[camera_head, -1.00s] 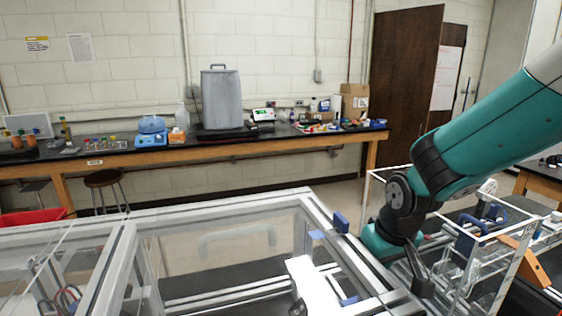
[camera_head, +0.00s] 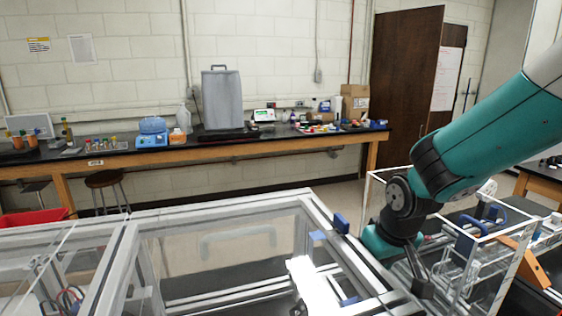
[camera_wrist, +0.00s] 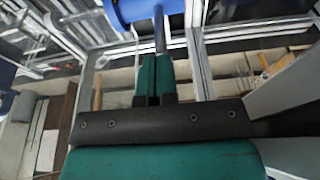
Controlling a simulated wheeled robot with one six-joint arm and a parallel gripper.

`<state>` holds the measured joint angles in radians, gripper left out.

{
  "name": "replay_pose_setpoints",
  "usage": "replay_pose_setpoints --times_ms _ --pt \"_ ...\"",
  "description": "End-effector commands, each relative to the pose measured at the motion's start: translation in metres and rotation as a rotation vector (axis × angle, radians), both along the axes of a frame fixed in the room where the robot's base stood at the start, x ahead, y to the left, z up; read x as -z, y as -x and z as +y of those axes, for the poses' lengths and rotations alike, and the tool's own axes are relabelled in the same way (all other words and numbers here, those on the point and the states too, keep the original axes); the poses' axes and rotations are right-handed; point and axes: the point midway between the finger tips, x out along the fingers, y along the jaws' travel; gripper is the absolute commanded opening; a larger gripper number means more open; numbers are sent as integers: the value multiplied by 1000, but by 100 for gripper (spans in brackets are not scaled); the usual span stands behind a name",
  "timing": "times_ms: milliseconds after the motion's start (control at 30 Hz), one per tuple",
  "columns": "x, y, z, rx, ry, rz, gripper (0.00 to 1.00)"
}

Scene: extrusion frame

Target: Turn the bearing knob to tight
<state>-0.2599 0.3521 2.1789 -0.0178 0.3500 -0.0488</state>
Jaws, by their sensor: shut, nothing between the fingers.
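In the wrist view, my gripper (camera_wrist: 157,58) is shut, its two teal fingers together with nothing between them. A blue rounded part (camera_wrist: 143,10) with a thin metal shaft (camera_wrist: 160,35) lies just beyond the fingertips. It may be the bearing knob, but its top is cut off by the picture edge and no marking shows. The shaft lines up with the fingertips; I cannot tell whether they touch. In the head view, my arm reaches down to the right side of the extrusion frame (camera_head: 215,205), and the fingertips cannot be made out.
Small blue parts (camera_head: 341,223) sit on the frame's right rail. A clear-walled open box (camera_head: 500,240) with blue parts stands right of my arm. A lab bench (camera_head: 250,141) with equipment runs along the back wall. A stool (camera_head: 104,180) stands before it.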

Motion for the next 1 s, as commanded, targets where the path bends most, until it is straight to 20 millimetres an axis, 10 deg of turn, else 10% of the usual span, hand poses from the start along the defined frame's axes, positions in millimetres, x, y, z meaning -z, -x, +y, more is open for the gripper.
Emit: replay_pose_setpoints --times_ms 733,1000 --pt "11 11 -10 14 14 24 0" --pt "-16 11 -7 7 12 22 0"
